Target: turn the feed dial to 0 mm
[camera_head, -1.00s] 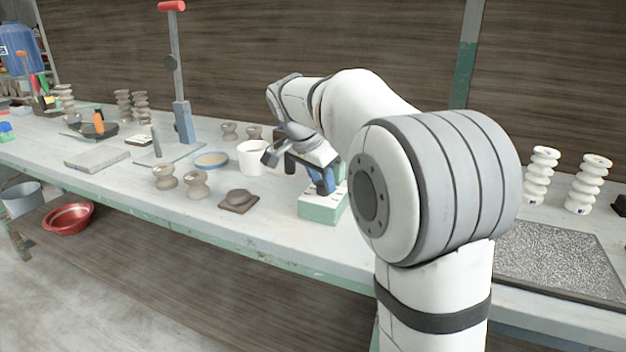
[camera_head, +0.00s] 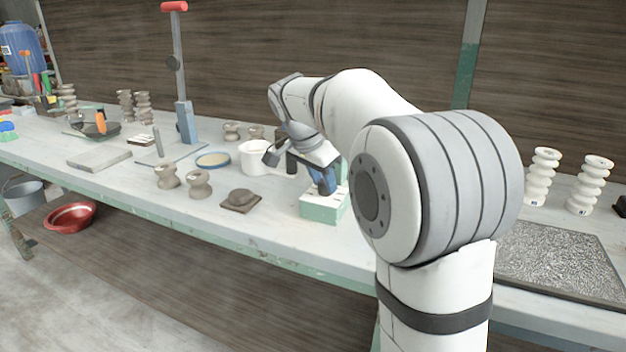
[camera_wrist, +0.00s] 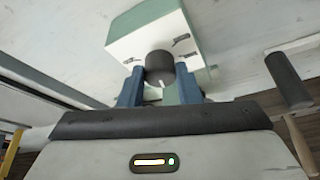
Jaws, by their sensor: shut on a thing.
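The feed dial (camera_wrist: 160,66) is a dark round knob with a pale pointer mark, on the white face of a green-and-white box. The box (camera_wrist: 150,20) fills the upper middle of the wrist view. In the head view the box (camera_head: 322,208) stands on the bench, partly behind my arm. My gripper (camera_wrist: 160,88) has its blue fingers on either side of the dial and is shut on it. In the head view my gripper (camera_head: 325,180) is at the box's top. The scale figures are too small to read.
A white cup (camera_head: 256,158) stands left of the box on the bench. A dark cylindrical handle (camera_wrist: 288,80) is at the right in the wrist view.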

